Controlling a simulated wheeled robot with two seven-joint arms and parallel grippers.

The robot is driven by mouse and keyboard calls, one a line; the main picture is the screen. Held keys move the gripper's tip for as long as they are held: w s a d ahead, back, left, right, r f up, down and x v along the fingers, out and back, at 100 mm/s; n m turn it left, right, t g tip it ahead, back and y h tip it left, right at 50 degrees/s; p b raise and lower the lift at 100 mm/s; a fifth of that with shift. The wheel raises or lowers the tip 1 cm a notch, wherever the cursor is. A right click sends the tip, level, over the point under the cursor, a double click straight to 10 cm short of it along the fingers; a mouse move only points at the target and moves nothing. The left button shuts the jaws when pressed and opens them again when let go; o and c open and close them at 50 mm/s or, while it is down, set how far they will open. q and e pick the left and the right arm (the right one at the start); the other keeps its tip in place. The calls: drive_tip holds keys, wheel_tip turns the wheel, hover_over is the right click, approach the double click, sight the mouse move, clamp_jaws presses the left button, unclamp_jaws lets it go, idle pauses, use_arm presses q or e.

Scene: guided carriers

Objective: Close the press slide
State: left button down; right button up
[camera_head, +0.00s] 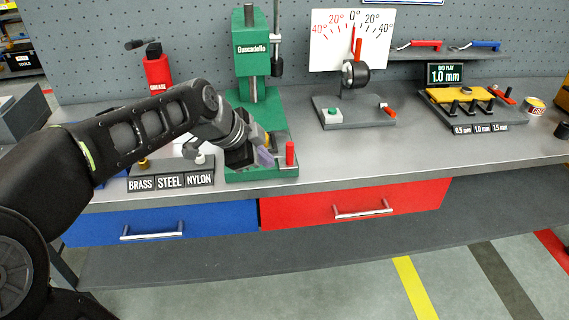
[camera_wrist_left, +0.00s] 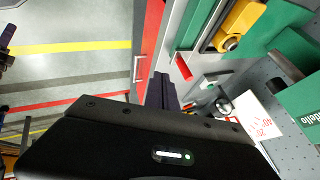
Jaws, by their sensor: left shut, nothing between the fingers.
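The green press (camera_head: 251,50) stands on the workbench against the pegboard. Its green base carries an upright red handle (camera_head: 290,153) at the front right. In the left wrist view the red handle (camera_wrist_left: 184,66) and a yellow block with a dark round end (camera_wrist_left: 236,28) show on the green base. My left gripper (camera_head: 265,157) is in front of the press base, left of the red handle, with its fingers together and empty. Its dark fingers (camera_wrist_left: 164,92) point toward the bench near the handle. The gripper hides part of the base, so I cannot tell how far the slide is out.
A blue drawer (camera_head: 190,229) and a red drawer (camera_head: 420,196) are under the bench top. Left of the press are BRASS, STEEL and NYLON labels (camera_head: 171,181). An angle gauge (camera_head: 351,40) and a yellow fixture (camera_head: 460,100) stand to the right. Bench between press and gauge is clear.

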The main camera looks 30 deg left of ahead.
use_arm(q)
drive_tip(key=shift+f, duration=0.1)
drive_tip(key=w+f+p, duration=0.1)
drive_tip(key=w+f, duration=0.3)
drive_tip(key=w+f+p, duration=0.1)
drive_tip(key=w+f, duration=0.2)
drive_tip(key=w, duration=0.1)
drive_tip(key=shift+w+f, duration=0.3)
drive_tip(key=shift+f, duration=0.05)
drive_tip(key=shift+w+a+f+p, duration=0.1)
drive_tip(key=shift+w+a+p, duration=0.15)
drive_tip(key=shift+w, duration=0.2)
drive_tip(key=shift+w, duration=0.15)
